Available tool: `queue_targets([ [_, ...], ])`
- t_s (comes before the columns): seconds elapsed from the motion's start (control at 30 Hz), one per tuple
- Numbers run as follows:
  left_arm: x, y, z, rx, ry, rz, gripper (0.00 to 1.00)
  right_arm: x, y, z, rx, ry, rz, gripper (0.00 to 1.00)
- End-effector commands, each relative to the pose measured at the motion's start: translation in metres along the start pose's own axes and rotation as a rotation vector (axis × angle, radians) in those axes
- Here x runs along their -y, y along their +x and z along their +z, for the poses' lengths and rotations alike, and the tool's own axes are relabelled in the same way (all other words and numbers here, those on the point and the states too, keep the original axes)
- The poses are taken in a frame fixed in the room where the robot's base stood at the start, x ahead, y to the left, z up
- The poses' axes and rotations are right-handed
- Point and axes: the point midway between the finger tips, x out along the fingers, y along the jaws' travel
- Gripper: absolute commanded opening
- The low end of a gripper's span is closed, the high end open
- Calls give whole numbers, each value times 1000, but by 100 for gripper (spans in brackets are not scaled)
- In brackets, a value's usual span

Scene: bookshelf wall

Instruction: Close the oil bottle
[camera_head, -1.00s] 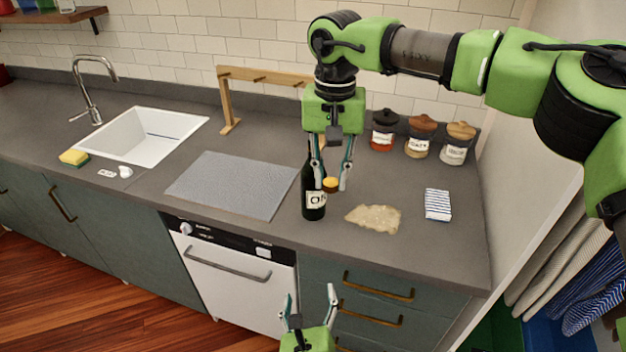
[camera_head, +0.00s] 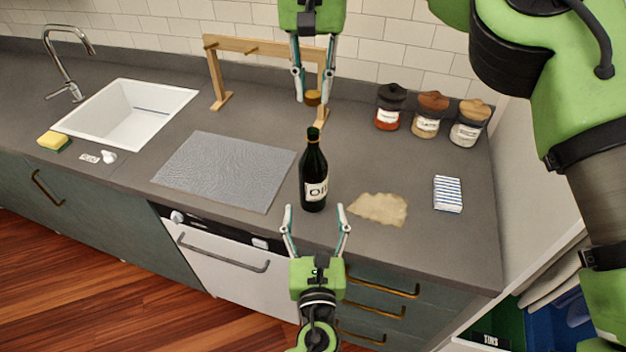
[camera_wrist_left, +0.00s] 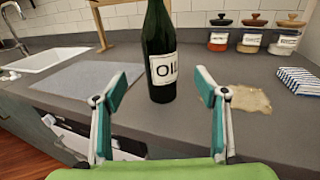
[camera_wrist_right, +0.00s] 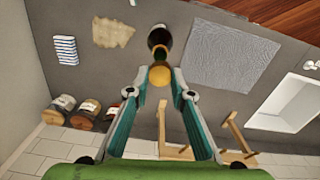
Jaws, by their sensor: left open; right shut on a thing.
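The dark green oil bottle (camera_head: 314,180) stands upright on the counter, its mouth uncovered. In the left wrist view the bottle (camera_wrist_left: 159,55) is straight ahead, its top cut off. My left gripper (camera_head: 315,212) is open at the counter's front edge, its fingers apart and short of the bottle, one to each side. My right gripper (camera_head: 313,98) is shut on the round yellow-brown cap (camera_head: 313,97), held above the bottle's top in the picture. In the right wrist view the cap (camera_wrist_right: 159,76) sits between the fingertips, with the bottle (camera_wrist_right: 159,38) beyond it.
A grey mat (camera_head: 225,170) lies left of the bottle. A beige cloth-like piece (camera_head: 379,208) and a striped folded cloth (camera_head: 447,194) lie to the right. Jars (camera_head: 427,114) and a wooden rack (camera_head: 258,47) stand behind. The sink (camera_head: 130,115) is at the left.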

Motion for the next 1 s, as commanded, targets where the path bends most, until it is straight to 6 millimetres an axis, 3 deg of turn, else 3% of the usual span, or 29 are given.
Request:
queue_targets([
  [0.17,0,20,1,3,-1,2,66,0,0,0,0,0,0,15],
  [0.6,0,99,1,2,-1,0,66,0,0,0,0,0,0,15],
  [0.8,0,116,0,0,-1,1,66,0,0,0,0,0,0,15],
  [1.0,0,118,0,0,-1,0,66,0,0,0,0,0,0,15],
])
